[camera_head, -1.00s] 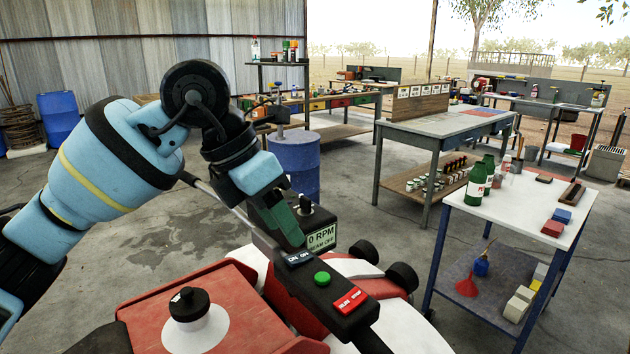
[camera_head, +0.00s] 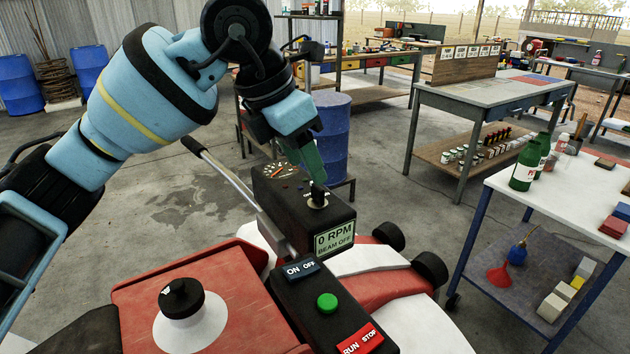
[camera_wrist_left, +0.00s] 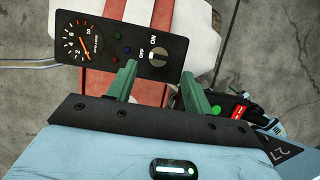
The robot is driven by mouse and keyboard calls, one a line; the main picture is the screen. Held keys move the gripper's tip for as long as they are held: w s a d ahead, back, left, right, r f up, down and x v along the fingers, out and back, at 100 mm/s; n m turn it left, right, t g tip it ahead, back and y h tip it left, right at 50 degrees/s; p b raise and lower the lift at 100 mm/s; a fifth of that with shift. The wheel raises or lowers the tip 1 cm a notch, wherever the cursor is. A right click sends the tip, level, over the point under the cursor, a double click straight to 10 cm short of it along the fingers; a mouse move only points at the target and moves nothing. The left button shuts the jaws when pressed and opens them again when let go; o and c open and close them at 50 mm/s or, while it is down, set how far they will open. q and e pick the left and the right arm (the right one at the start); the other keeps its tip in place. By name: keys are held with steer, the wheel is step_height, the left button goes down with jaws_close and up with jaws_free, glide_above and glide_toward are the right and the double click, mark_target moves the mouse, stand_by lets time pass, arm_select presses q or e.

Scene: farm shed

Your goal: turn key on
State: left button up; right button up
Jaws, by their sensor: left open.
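The key (camera_head: 318,196) stands upright on top of the black dash box (camera_head: 285,212); its switch plate lies under it. In the left wrist view the key (camera_wrist_left: 158,56) sits on a round silver switch between the OFF and ON labels. My left gripper (camera_head: 310,165) has green fingers pointing down just above and beside the key. In the left wrist view the left gripper (camera_wrist_left: 161,78) is open, with the key just beyond the gap between its fingertips. I see no clear contact. The display (camera_head: 334,238) reads 0 RPM, BEAM OFF. My right gripper is not in view.
A black panel with an ON/OFF switch (camera_head: 301,268), a green button (camera_head: 327,302) and a red RUN/STOP switch (camera_head: 360,340) is on the red machine. A lever bar (camera_head: 226,175) runs beside the dash box. A blue barrel (camera_head: 331,135) stands behind.

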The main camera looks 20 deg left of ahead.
mark_target(316, 187)
arm_select(q)
steer(key=shift+x, duration=2.7)
steer(key=shift+c, duration=0.3)
steer(key=c, duration=0.9)
